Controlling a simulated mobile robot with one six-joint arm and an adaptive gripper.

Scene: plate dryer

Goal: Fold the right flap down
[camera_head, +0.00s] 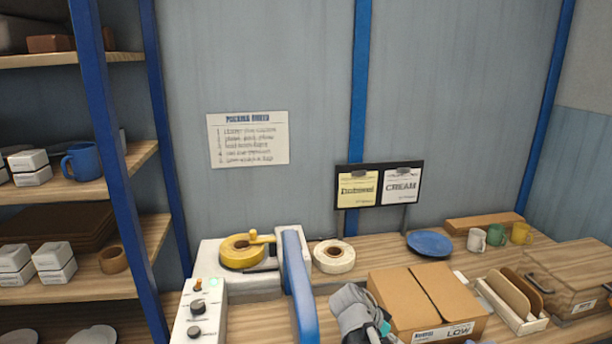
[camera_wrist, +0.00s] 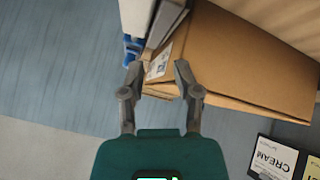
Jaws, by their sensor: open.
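The brown cardboard box (camera_head: 413,337) stands on the bench at the lower middle right of the head view, with a white label reading "LOW" on its front. Its left flap (camera_head: 396,294) looks nearly level. Its right flap (camera_head: 452,288) lies beside it, with a dark seam between them; I cannot tell how far it is tilted. My gripper (camera_head: 372,325) is at the box's left front in the head view. In the wrist view my gripper (camera_wrist: 158,72) has its fingers spread and empty, near the labelled side of the box (camera_wrist: 235,55). Contact is unclear.
A tape machine with a blue arm (camera_head: 300,285) stands left of the box. A tape roll (camera_head: 334,257), blue plate (camera_head: 429,243) and several mugs (camera_head: 497,235) sit behind. A divider tray (camera_head: 512,310) and wooden case (camera_head: 575,275) stand close on the right.

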